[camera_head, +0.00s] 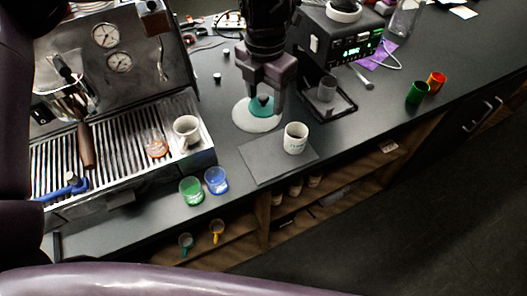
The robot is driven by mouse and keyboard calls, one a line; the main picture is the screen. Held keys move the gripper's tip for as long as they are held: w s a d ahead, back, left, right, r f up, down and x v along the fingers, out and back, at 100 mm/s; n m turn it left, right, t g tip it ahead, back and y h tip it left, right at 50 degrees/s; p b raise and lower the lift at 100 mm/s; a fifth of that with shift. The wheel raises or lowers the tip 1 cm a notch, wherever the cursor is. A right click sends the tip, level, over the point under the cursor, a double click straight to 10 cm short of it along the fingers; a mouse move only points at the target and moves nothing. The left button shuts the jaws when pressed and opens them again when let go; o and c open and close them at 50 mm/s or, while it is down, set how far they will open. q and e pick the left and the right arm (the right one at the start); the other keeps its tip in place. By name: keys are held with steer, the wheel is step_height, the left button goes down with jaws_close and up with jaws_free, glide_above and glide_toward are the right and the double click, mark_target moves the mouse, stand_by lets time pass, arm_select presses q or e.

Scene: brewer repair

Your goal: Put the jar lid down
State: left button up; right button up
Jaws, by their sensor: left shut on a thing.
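My left gripper (264,100) reaches down from the top of the view, near the middle of the counter. It is shut on the teal jar lid (262,106), which shows between and below its fingers. The lid is over a white round disc (255,122) that lies on the dark counter. I cannot tell whether the lid touches the disc. The fingers hide part of the lid. My right gripper is not in view.
A white cup (295,138) stands on a dark mat (262,166) in front of the disc. A coffee machine (120,100) fills the left. Green (191,191) and blue (216,180) cups stand near the front edge. A black tray (340,104) is to the right.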

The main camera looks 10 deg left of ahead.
arm_select(q)
glide_above(264, 157)
step_height(264, 157, down, 15)
steer(key=shift+s+f+p, duration=0.1)
steer(key=shift+f+p, duration=0.1)
steer(key=shift+p, duration=0.15)
steer(key=shift+f, duration=2.25)
steer(key=o, duration=1)
steer(key=shift+f+b, duration=0.1)
steer(key=shift+b, duration=0.2)
steer(key=shift+c, duration=0.2)
steer(key=shift+r, duration=0.25)
step_height(264, 157, up, 12)
